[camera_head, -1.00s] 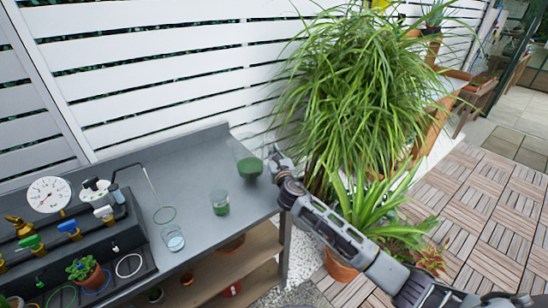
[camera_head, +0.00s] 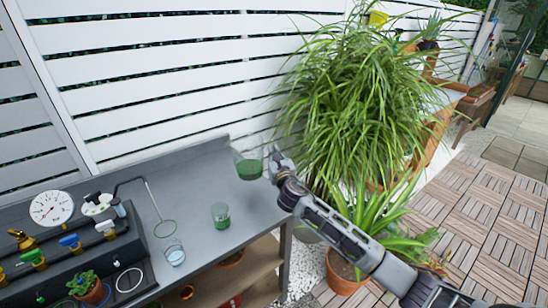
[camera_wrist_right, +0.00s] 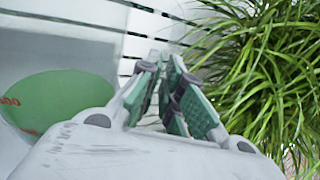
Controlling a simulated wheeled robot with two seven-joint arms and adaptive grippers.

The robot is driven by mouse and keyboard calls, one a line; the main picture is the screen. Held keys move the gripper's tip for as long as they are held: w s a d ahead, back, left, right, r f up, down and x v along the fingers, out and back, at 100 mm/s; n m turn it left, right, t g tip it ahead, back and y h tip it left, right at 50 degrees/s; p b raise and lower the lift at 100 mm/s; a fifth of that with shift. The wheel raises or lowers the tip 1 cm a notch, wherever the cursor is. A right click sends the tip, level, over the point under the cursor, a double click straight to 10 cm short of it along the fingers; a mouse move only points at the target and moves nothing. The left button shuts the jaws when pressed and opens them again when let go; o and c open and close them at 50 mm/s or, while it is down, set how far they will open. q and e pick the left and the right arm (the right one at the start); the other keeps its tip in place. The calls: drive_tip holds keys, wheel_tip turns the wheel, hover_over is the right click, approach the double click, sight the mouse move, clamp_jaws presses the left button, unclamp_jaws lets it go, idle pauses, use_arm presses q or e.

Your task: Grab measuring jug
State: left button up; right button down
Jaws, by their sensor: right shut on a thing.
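The measuring jug (camera_head: 249,169) is clear, holds green liquid and is at the right end of the grey bench in the head view. My right gripper (camera_head: 276,163) is at its right side, shut on it; the grip itself is hard to see. In the right wrist view the jug's green liquid (camera_wrist_right: 55,100) and part of a red marking fill the left side, and my right gripper's fingers (camera_wrist_right: 167,72) are close together. The jug looks upright and seems a little off the bench, though its base is hard to make out. My left gripper is out of view.
A small glass with green liquid (camera_head: 220,216) and a clear glass (camera_head: 174,254) stand on the bench (camera_head: 190,185). A rig with a gauge (camera_head: 52,208) and valves is at left. A large leafy plant (camera_head: 360,100) is close behind my right arm. The slatted wall (camera_head: 170,60) backs the bench.

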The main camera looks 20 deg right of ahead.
drive_tip(key=shift+r, duration=0.15)
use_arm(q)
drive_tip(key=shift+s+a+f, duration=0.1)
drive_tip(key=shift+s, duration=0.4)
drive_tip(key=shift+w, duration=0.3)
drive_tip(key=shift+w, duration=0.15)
use_arm(e)
drive_tip(key=shift+d, duration=0.15)
